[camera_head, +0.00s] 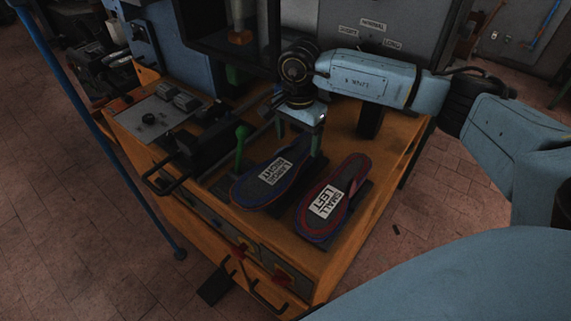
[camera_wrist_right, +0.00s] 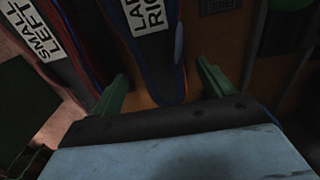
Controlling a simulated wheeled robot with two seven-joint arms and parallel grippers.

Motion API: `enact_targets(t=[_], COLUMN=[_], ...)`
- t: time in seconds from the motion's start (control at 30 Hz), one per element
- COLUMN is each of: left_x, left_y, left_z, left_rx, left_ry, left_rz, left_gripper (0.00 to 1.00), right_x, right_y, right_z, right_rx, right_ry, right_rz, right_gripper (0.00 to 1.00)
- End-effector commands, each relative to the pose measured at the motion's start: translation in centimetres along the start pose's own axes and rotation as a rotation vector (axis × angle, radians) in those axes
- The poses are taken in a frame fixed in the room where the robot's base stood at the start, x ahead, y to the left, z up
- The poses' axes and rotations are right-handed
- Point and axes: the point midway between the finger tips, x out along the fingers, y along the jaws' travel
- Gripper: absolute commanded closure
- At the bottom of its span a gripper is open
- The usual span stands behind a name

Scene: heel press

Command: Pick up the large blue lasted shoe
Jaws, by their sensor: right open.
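The large blue lasted shoe (camera_head: 262,190) lies sole up on the orange bench, with a white label reading LARGE RIGHT. My right gripper (camera_head: 300,147) is open at the shoe's far end, fingers pointing down. In the right wrist view, the narrow end of the blue shoe (camera_wrist_right: 155,72) shows between the two green fingers of the right gripper (camera_wrist_right: 163,70), with no clear contact. My left gripper is not in view.
A red and blue shoe (camera_head: 345,186) labelled SMALL LEFT lies close to the right of the large one. A green-knobbed lever (camera_head: 241,133) and a dark handle mechanism (camera_head: 198,147) stand to the left on the orange bench (camera_head: 392,152).

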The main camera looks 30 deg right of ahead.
Motion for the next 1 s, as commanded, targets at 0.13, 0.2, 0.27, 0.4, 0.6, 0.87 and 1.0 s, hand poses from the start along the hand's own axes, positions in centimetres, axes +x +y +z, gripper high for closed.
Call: enact_targets(t=[0.13, 0.2, 0.27, 0.4, 0.6, 0.87, 1.0], left_x=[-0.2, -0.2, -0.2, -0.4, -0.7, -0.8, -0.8], left_y=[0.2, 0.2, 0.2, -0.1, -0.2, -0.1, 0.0], left_z=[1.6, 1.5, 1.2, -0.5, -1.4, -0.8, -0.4], left_rx=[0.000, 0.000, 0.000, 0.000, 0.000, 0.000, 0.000], left_ry=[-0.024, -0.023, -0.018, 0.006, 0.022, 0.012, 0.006], left_rz=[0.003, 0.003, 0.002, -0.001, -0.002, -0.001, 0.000], left_gripper=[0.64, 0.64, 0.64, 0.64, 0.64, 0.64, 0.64], right_x=[2.2, 2.8, 3.0, 4.5, 7.4, 8.2, 8.2], right_y=[0.0, 0.0, 0.0, 0.1, 0.1, 0.1, 0.1], right_z=[0.1, 0.1, 0.1, 0.4, 0.6, 0.6, 0.6], right_rx=[0.000, -0.001, -0.001, -0.001, 0.001, -0.001, -0.001], right_ry=[-0.001, -0.001, -0.001, -0.002, -0.002, -0.002, -0.002], right_rz=[0.000, 0.000, 0.000, 0.003, 0.000, -0.002, -0.002], right_gripper=[0.20, 0.20, 0.20, 0.20, 0.20, 0.20, 0.28])
